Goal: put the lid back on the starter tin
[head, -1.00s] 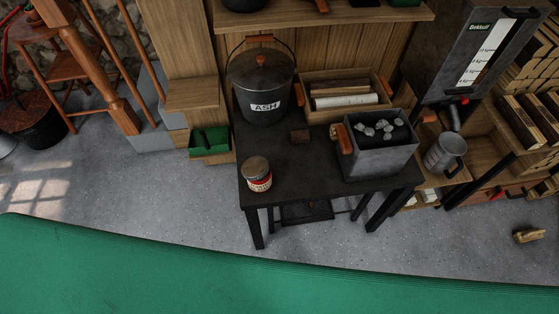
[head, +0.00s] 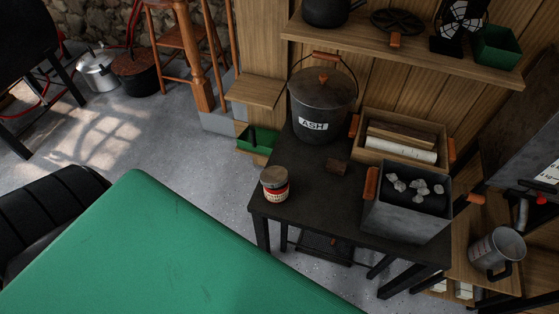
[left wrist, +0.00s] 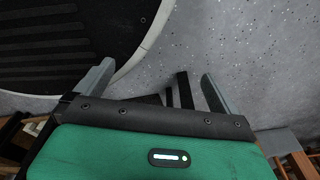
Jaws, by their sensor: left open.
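The starter tin (head: 275,184), small with a red and white label, stands upright on the near left corner of the dark table (head: 315,207). Its top looks brownish grey; I cannot tell whether that is a lid or the tin's contents. No separate lid can be made out with certainty. A small dark brown block (head: 337,167) lies to the right of the tin. My left gripper (left wrist: 155,85) is open and empty in the left wrist view, with grey floor beyond it. Neither gripper shows in the head view.
An ash bucket (head: 322,108) stands behind the tin. A wooden crate (head: 402,135) and a grey box of pale lumps (head: 407,215) fill the table's right side. A metal jug (head: 497,250) stands farther right. A shelf (head: 400,48) overhangs the back. Floor left of the table is clear.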

